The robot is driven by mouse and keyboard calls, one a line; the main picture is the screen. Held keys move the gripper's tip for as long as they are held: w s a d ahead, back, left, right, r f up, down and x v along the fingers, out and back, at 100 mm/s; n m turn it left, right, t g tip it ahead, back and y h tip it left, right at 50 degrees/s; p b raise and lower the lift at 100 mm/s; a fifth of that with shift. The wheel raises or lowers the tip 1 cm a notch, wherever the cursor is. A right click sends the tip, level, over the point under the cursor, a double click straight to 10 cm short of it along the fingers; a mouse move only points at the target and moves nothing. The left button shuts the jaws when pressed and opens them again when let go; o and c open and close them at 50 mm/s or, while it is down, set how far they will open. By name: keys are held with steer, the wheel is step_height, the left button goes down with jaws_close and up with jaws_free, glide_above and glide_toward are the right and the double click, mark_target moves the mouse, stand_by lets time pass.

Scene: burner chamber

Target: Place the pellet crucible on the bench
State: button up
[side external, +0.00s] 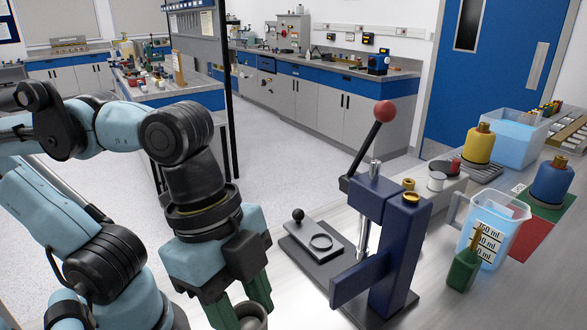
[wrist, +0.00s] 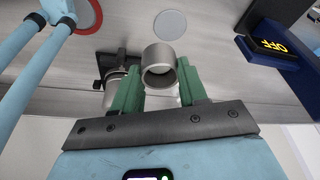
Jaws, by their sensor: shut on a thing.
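The pellet crucible, a small grey metal cup, shows in the wrist view (wrist: 158,60) with its open mouth facing the camera. In the side external view only its upper part (side external: 254,315) shows at the bottom edge. My gripper (wrist: 160,80) is shut on it, with one green finger on each side; the gripper also shows in the side external view (side external: 243,303). The bench (side external: 490,285) is a grey brushed surface, also seen behind the crucible in the wrist view (wrist: 222,30). The gap between crucible and bench cannot be judged.
A dark blue lever press (side external: 400,250) with a red knob stands right of my gripper. A beaker (side external: 490,230) and a green bottle (side external: 464,270) are farther right. The wrist view shows a pale disc (wrist: 170,24), a black bracket (wrist: 112,68) and a yellow OFF display (wrist: 272,46).

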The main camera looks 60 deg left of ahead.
mark_target(244, 329)
step_height(244, 329, down, 6)
steer(key=shift+r, duration=0.15)
steer(key=w+a+f, duration=0.2)
steer(key=w, duration=0.1)
steer(key=w+a+f, duration=0.2)
steer(key=w, duration=0.1)
steer(key=w+a+f, duration=0.2)
steer(key=w+f, duration=0.1)
steer(key=shift+w+a+f, duration=0.1)
steer(key=shift+w+a, duration=0.25)
steer(key=shift+a, duration=0.05)
steer(key=shift+s+f, duration=0.1)
steer(key=shift+f, duration=1.9)
steer(key=shift+f, duration=0.2)
steer(key=o, duration=1.1)
steer(key=shift+r, duration=0.2)
